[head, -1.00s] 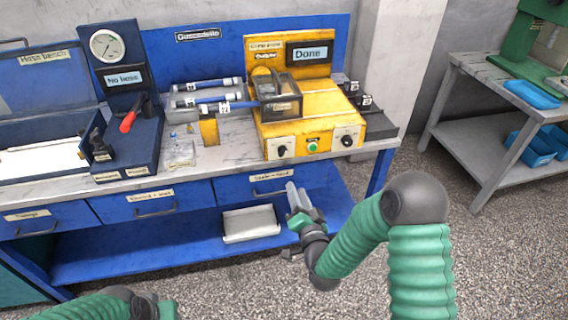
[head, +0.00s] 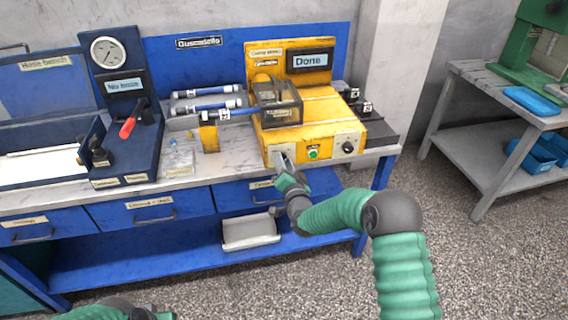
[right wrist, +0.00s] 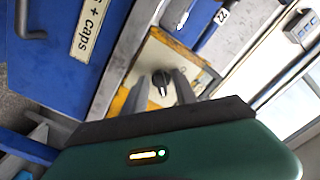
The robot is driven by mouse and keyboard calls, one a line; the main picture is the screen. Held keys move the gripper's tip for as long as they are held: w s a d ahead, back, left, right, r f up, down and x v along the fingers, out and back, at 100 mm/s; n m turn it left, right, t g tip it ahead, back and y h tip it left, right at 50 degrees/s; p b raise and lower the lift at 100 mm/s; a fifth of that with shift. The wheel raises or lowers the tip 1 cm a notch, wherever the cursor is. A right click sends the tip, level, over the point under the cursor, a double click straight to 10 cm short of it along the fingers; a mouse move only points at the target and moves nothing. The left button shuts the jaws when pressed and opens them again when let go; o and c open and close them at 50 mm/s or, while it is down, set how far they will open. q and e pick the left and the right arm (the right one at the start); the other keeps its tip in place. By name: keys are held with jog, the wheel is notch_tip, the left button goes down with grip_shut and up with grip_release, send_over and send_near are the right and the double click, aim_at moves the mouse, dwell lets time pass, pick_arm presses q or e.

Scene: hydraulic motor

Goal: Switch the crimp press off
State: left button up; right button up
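The yellow crimp press (head: 330,108) stands on the blue bench, and its display (head: 310,61) reads "Done". Its front has a green button (head: 313,154), a black right knob (head: 348,148) and a left knob on a pale plate, which my right gripper hides in the head view. In the right wrist view this dark left knob (right wrist: 162,80) shows between the fingertips, its light pointer mark visible. My right gripper (head: 283,163) is open in front of it, the fingers apart on either side; contact cannot be told. My left arm shows only at the bottom left edge, its fingers out of view.
A blue hose (head: 238,112) leads into the press, with more hoses on a rack to its left. A test stand with a gauge (head: 106,50) and red lever (head: 128,127) stands further left. Drawers (head: 150,212) lie below the bench top. A grey side table (head: 470,75) stands right.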

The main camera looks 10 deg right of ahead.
grip_shut()
jog(key=shift+n, duration=0.3)
jog(key=shift+f+n+b, duration=0.2)
jog(key=shift+n+b, duration=1.9)
jog(key=shift+n, duration=6.5)
